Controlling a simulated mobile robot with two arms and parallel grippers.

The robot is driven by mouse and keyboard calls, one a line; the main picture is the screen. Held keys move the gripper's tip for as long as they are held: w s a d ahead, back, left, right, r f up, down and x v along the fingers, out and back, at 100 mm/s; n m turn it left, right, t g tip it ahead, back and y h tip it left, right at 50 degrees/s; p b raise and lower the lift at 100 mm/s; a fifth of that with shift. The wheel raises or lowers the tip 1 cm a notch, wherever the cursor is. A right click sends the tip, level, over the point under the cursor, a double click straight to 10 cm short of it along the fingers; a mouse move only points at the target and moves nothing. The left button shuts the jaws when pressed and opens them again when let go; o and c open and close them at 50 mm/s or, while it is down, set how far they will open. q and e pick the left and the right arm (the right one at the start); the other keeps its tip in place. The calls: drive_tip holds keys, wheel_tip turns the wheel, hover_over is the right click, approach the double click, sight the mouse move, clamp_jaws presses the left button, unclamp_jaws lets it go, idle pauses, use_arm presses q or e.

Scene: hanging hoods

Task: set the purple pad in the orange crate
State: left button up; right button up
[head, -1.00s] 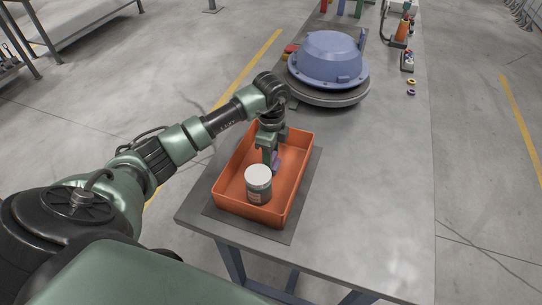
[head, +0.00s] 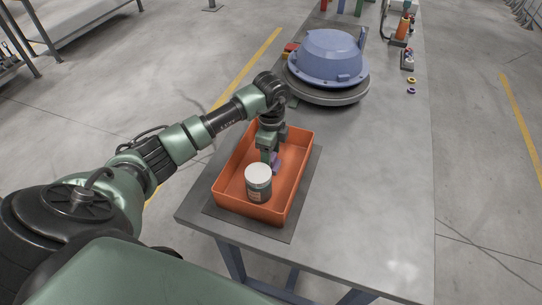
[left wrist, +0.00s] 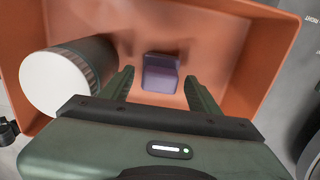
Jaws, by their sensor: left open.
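The orange crate (head: 293,192) stands on a dark mat near the front end of the table. The purple pad (head: 277,163) is inside the crate, partly hidden by my left gripper in the head view. In the left wrist view the purple pad (left wrist: 161,74) lies on the crate floor just beyond the space between my fingers. My left gripper (head: 270,163) reaches down into the crate. In the left wrist view its two fingers (left wrist: 160,88) are apart, with nothing clamped between them. My right gripper is not in view.
A jar with a white lid (head: 258,182) stands in the crate, near the left finger in the left wrist view. A blue housing (head: 328,58) sits on a round grey base farther back. The table (head: 370,190) right of the crate is clear.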

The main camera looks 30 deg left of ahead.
use_arm(q)
wheel_tip(320, 180, up, 11)
drive_tip(key=b, duration=0.2)
drive_tip(key=shift+r, duration=0.2)
idle(0.4)
